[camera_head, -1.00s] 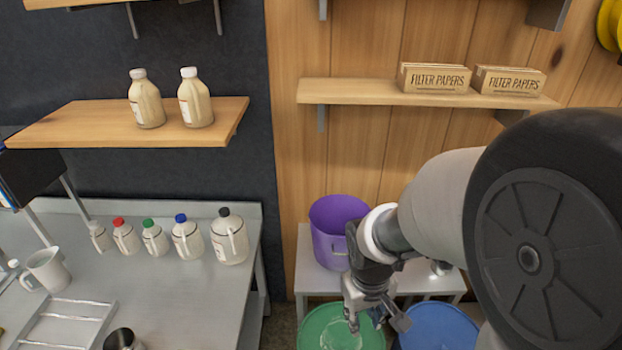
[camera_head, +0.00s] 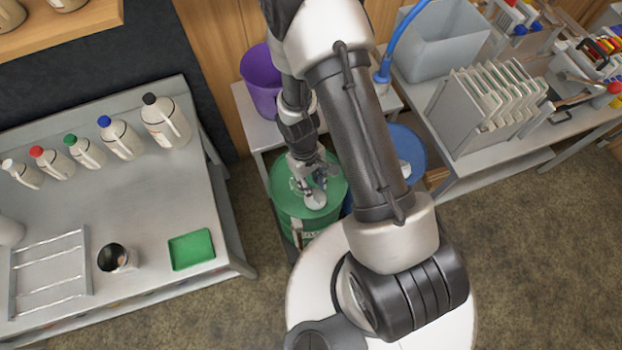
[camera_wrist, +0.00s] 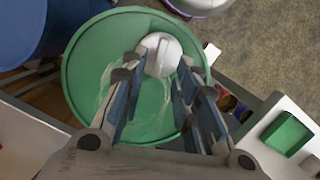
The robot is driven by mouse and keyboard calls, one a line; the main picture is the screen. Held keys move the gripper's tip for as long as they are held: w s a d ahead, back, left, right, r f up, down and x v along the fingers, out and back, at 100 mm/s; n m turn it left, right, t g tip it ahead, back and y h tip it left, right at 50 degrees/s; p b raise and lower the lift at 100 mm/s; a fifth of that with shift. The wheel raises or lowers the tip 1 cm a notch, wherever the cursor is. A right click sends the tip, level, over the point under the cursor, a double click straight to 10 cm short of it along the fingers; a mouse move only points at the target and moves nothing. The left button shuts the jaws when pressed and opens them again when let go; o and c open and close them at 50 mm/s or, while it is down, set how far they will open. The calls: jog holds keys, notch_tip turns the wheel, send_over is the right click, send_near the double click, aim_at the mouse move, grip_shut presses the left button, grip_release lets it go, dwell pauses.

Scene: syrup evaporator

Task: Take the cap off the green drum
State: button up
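The green drum (camera_head: 285,205) stands on the floor with its round lid up; in the wrist view its lid (camera_wrist: 90,75) fills the middle. A white round cap (camera_head: 315,200) sits on the lid near its rim; it also shows in the wrist view (camera_wrist: 162,50). My gripper (camera_head: 312,180) points down over the lid, close to the cap. In the wrist view its two fingers (camera_wrist: 160,65) are spread apart, with the cap between or just beyond the tips. Whether the fingertips touch the cap cannot be told.
A blue drum (camera_head: 410,145) stands beside the green one. A purple bucket (camera_head: 258,80) is on a bench behind. The left steel table (camera_head: 150,215) holds several capped jugs, a rack, a dark cup (camera_head: 113,257) and a green tray (camera_head: 192,250). Open floor lies at the right.

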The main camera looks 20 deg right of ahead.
aim_at(316, 197)
jog(key=f+b, duration=0.2)
jog(key=s+f+b, duration=0.1)
jog(key=f+b, duration=0.3)
jog(key=f, duration=0.1)
jog(key=shift+s+d+f, duration=0.1)
jog(key=shift+s+d, duration=0.1)
jog(key=shift+s, duration=0.2)
jog(key=shift+o, duration=0.4)
jog(key=shift+w+f, duration=0.15)
jog(key=o, duration=0.7)
jog(key=shift+c, duration=0.2)
jog(key=c, duration=0.9)
jog(key=shift+r+p, duration=0.3)
jog(key=shift+r, duration=0.2)
grip_shut()
jog(key=shift+r+p, duration=1.55)
jog(key=shift+r, duration=0.65)
